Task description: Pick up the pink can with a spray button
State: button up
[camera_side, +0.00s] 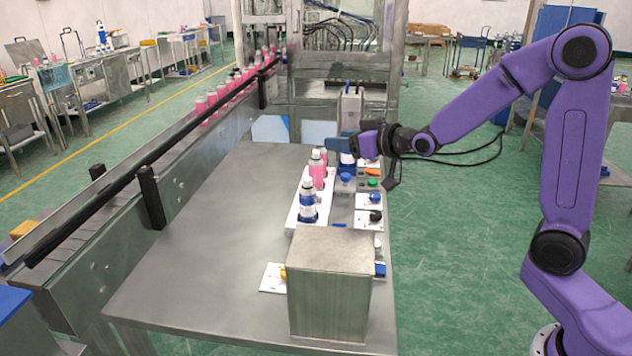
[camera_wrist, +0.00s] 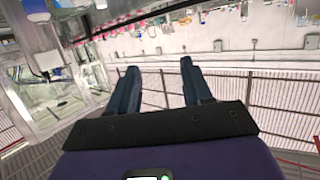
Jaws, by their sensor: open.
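A pink can (camera_side: 317,172) with a pale top stands upright on the white rack on the table in the side view. Part of another pink item (camera_side: 323,155) shows just behind it. A blue-and-white can (camera_side: 308,207) stands in front on the same rack. The tops are too small to tell which has a spray button. My gripper (camera_side: 334,146) is above and slightly right of the pink cans, pointing left, not touching the front one. In the wrist view my gripper (camera_wrist: 159,65) has its fingers apart with nothing between them; no pink can is clear there.
A steel box (camera_side: 332,290) stands at the table's front. Control panels with coloured knobs (camera_side: 375,198) run along the right edge. A conveyor (camera_side: 110,220) with a dark rail carries several pink cans (camera_side: 213,100). The table's left half is bare. Machinery stands behind.

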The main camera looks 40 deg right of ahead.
jog(key=w+d+r+m+t+h, duration=0.2)
jog(key=d+t+h, duration=0.1)
jog(key=d, duration=0.5)
send_near(318, 153)
jog(key=shift+w+d+f, duration=0.1)
jog(key=shift+w, duration=2.65)
jog(key=shift+w+f, duration=0.1)
jog(key=shift+w, duration=2.65)
grip_shut()
